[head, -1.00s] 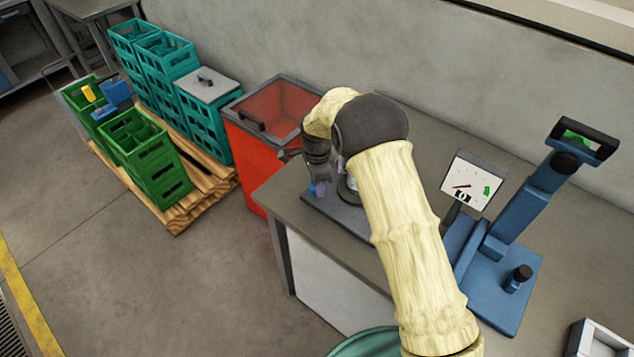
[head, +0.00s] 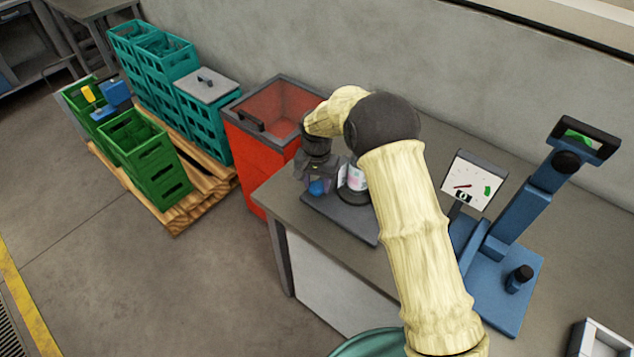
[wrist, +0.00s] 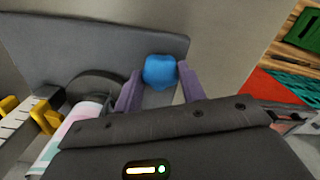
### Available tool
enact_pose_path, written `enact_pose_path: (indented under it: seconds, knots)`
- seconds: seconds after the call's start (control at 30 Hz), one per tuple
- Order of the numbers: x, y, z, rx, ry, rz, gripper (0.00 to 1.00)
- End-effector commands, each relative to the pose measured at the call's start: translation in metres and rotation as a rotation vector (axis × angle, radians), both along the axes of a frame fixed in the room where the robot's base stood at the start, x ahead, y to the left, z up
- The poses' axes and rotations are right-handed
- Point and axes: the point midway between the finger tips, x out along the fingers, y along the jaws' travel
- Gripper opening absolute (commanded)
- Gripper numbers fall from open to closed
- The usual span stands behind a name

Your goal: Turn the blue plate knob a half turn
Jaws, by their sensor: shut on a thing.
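The blue knob (head: 318,187) sits near the left end of a dark grey plate (head: 352,222) on the bench. In the wrist view the blue knob (wrist: 159,71) lies between the two purple-grey fingertips of my gripper (wrist: 156,84). My gripper (head: 317,183) points down over the plate and is shut on the knob. The knob's lower part and its base are hidden in the wrist view. A labelled reel (head: 356,178) on a dark round base stands on the plate, right beside the gripper.
A blue press-like stand (head: 500,245) and a white dial gauge (head: 471,184) stand right of my arm. A red bin (head: 262,140) is left of the bench. Green crates (head: 150,165) sit on a pallet further left. The bench's front left corner is clear.

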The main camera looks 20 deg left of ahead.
Motion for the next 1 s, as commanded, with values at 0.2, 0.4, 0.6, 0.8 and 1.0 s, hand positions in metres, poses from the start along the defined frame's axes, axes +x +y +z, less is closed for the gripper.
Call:
enact_pose_path:
  seconds: [0.2, 0.4, 0.6, 0.8, 1.0]
  knots:
    - [0.0016, 0.001, 0.0023, 0.004, -0.006, 0.204, 0.17]
    - [0.0019, 0.0008, 0.0024, 0.003, -0.006, 0.394, 0.17]
    - [0.0018, 0.0009, 0.0024, 0.002, -0.007, 0.584, 0.17]
    - [0.0019, 0.0008, 0.0025, 0.002, -0.007, 0.773, 0.17]
    - [0.0019, 0.0007, 0.0026, 0.002, -0.007, 0.95, 0.17]
